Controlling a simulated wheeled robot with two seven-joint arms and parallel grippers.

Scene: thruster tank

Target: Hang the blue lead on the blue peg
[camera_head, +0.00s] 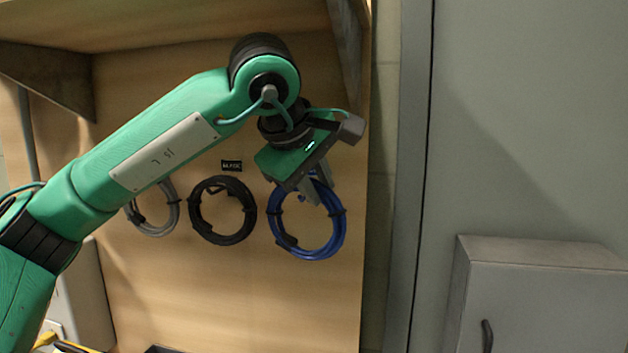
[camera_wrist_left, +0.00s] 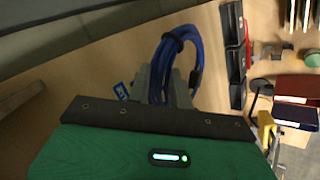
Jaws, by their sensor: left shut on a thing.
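The blue lead (camera_head: 341,236) is a coiled ring with black ties, hanging in front of the wooden back panel in the head view. My left gripper (camera_head: 314,200) is shut on the upper part of the coil. In the left wrist view the blue lead (camera_wrist_left: 203,60) passes between the grey fingers of my left gripper (camera_wrist_left: 166,85). A small blue spot (camera_head: 302,197) shows inside the coil near the fingers; it may be the blue peg, but I cannot tell whether the lead rests on it. My right gripper is not in view.
A black coil (camera_head: 222,237) and a grey coil (camera_head: 157,232) hang left of the blue one. A small black label (camera_head: 232,165) sits above the black coil. A shelf with brackets is overhead. A grey cabinet (camera_head: 540,290) stands at the right.

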